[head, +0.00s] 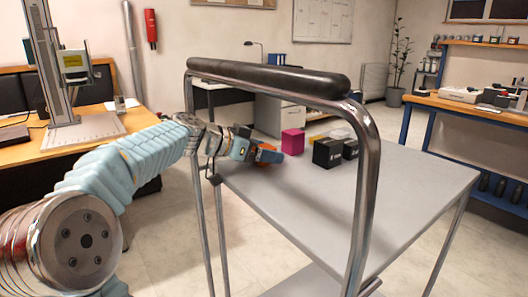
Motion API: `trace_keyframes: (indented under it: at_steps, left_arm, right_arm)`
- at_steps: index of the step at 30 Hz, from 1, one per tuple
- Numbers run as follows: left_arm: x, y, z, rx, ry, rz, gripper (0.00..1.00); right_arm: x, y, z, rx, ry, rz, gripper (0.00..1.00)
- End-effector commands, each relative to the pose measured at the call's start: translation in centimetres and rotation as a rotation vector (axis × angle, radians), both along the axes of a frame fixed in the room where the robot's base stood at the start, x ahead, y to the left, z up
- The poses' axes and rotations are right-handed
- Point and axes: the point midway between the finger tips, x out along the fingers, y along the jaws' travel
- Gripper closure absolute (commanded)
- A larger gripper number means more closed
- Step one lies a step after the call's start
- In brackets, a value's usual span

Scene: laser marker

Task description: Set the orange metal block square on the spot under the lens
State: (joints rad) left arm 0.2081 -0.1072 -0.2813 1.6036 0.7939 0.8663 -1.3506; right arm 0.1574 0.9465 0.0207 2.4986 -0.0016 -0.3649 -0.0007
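The orange metal block (266,147) is on or just above the grey cart top, mostly hidden by my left gripper (268,156). Orange shows around the gripper's fingers, but I cannot tell whether they are closed on it or only around it. The laser marker (74,60) stands on the wooden desk at the left, its head on a tall column above a pale base plate (85,131). The spot under the lens is too small to make out. My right gripper is not in view.
The cart top (400,190) also carries a magenta cube (292,141), black blocks (327,153) and a yellow piece (317,138). Its front and right are clear. A workbench (470,107) stands at the right.

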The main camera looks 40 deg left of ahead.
Motion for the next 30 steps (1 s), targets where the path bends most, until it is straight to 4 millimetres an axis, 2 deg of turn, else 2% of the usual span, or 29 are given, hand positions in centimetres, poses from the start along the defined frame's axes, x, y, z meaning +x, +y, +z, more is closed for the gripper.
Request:
trace_keyframes:
  at_steps: [11, 17, 23, 30]
  left_arm:
    - [0.0, 0.0, 0.1, 0.0, -0.001, 0.0, 0.21]
    - [-0.2, 0.1, 0.2, 0.0, -0.001, 0.002, 0.21]
    - [-4.7, 1.8, 1.8, 0.001, -0.006, 0.004, 0.21]
    - [-11.2, 4.2, 1.7, 0.001, -0.005, 0.003, 0.21]
  right_arm:
    - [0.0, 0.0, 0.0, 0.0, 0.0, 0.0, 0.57]
    - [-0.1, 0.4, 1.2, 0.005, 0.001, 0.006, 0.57]
    - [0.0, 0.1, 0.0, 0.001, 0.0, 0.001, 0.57]
    - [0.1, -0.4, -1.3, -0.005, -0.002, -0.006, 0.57]
